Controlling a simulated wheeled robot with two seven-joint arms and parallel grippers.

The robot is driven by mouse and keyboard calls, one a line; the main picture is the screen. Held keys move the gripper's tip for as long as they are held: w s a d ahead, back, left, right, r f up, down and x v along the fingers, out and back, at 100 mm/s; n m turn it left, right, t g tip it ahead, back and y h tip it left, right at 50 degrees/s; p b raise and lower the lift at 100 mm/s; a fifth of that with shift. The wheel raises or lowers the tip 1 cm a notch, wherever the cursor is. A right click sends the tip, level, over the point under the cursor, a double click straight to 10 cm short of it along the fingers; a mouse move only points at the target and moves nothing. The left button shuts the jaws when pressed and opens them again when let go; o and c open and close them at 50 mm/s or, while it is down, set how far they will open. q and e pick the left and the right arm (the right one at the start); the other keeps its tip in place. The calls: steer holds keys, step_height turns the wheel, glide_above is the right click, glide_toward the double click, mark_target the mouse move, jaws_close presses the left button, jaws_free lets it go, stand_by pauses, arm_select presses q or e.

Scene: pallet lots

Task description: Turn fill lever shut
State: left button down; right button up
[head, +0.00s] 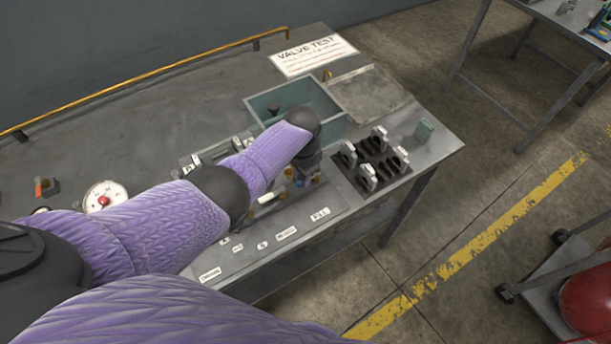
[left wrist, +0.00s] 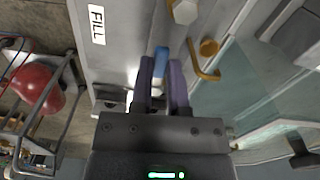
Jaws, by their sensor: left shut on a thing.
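The blue fill lever (left wrist: 161,56) shows in the left wrist view between the two purple fingers of my left gripper (left wrist: 165,80). The fingers are shut on it, and they hide part of it. The white FILL label (left wrist: 97,25) is beside it on the grey panel. In the head view my left gripper (head: 305,172) is over the right part of the valve panel, just behind the FILL label (head: 320,213). My own forearm and wrist hide most of the lever there. My right gripper is not in view.
A green open bin (head: 262,98) stands behind the gripper. A black rack (head: 349,153) with several grey-topped pieces is to its right. A gauge (head: 105,196) is at the left. In the left wrist view, a brass hook (left wrist: 205,70) sits close to the fingers.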

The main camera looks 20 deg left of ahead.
arm_select(q)
steer(key=shift+w+a+m, duration=0.15)
steer(key=shift+m, duration=0.45)
steer(key=c, duration=0.6)
jaws_free()
